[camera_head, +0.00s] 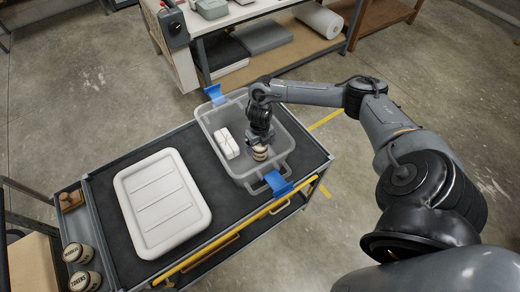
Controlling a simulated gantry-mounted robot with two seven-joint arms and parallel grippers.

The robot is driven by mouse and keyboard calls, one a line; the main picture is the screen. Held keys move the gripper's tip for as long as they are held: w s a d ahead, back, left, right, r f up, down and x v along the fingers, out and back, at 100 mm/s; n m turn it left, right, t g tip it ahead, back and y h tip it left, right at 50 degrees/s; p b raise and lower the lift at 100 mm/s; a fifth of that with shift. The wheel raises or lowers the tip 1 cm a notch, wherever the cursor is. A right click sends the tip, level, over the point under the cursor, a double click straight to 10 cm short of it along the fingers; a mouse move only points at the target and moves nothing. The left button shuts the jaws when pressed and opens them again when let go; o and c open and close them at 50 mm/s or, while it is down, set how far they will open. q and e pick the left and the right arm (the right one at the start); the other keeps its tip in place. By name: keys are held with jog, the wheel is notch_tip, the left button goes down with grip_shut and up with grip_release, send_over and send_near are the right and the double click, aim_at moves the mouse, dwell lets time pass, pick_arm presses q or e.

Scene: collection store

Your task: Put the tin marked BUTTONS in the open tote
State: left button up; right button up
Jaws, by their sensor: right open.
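The open tote (284,120) is a clear grey bin with blue handles on the dark cart top. A small round tin (260,154) with a pale lid and dark body is inside it, near its front right; its marking is too small to read. My right gripper (260,143) reaches down into the tote right over this tin. Its jaws are open, with the fingertips at the tin; contact is hard to tell. Two more tins, an upper one (78,253) and a lower one (85,281), sit in the cart's left side tray with small dark lettering. My left gripper is out of view.
A white package (227,143) lies in the tote's left part. The white tote lid (162,203) lies flat on the cart left of the tote. A yellow rail (225,238) runs along the cart's front edge. A shelf bench (270,50) stands behind.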

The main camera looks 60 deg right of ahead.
notch_tip(320, 180, up, 6)
jog(key=shift+r, duration=0.1)
jog(key=shift+r+p, duration=0.45)
jog(key=shift+r, duration=0.2)
